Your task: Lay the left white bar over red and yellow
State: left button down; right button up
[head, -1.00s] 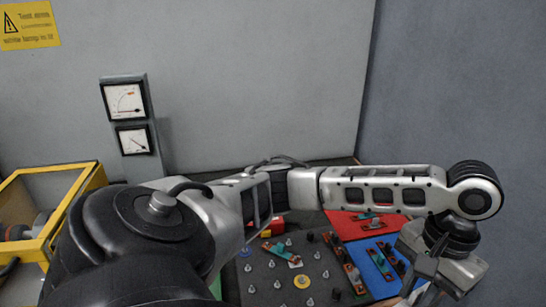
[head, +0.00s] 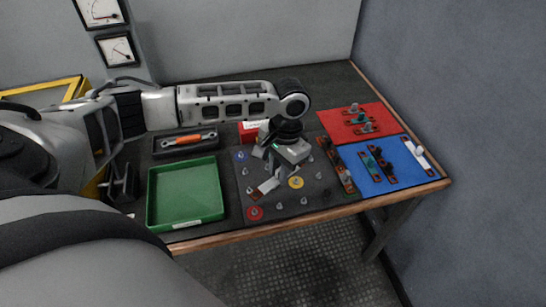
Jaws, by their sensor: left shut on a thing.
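The dark board (head: 320,199) stands in the middle of the table with several upright studs. A red disc (head: 254,213) is at its front left, a yellow disc (head: 296,183) right of centre and a blue disc (head: 241,155) at the back left. My left gripper (head: 271,178) is over the board, shut on a white bar (head: 267,187) with a copper-coloured end. The bar slants between the red and yellow discs; I cannot tell whether it touches the studs. Another white bar (head: 419,154) lies on the blue mat (head: 402,173). My right gripper is not in view.
A green tray (head: 184,224) stands left of the board, with a black tray (head: 160,150) holding an orange-handled tool behind it. Several small bars lie on the blue mat and the red mat (head: 386,116). A bar stands along the board's right side. The table's front edge is close.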

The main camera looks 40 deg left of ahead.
aim_at(276, 178)
pick_arm(q)
jog(key=shift+a+f, duration=0.35)
jog(key=shift+f, duration=0.05)
jog(key=shift+f+b, duration=0.4)
jog(key=shift+b, duration=0.25)
jog(key=shift+f+b, duration=0.45)
jog(key=shift+b, duration=0.1)
jog(key=shift+f+b, duration=0.4)
jog(key=shift+b, duration=0.2)
jog(key=shift+f+b, duration=0.4)
jog(key=shift+b, duration=0.15)
jog(key=shift+f+b, duration=0.65)
jog(key=shift+b, duration=0.25)
jog(key=shift+f, duration=0.7)
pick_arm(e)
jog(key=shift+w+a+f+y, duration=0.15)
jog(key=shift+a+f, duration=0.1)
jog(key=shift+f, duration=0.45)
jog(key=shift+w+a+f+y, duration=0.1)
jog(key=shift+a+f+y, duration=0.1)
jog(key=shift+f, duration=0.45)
pick_arm(q)
jog(key=shift+f, duration=0.1)
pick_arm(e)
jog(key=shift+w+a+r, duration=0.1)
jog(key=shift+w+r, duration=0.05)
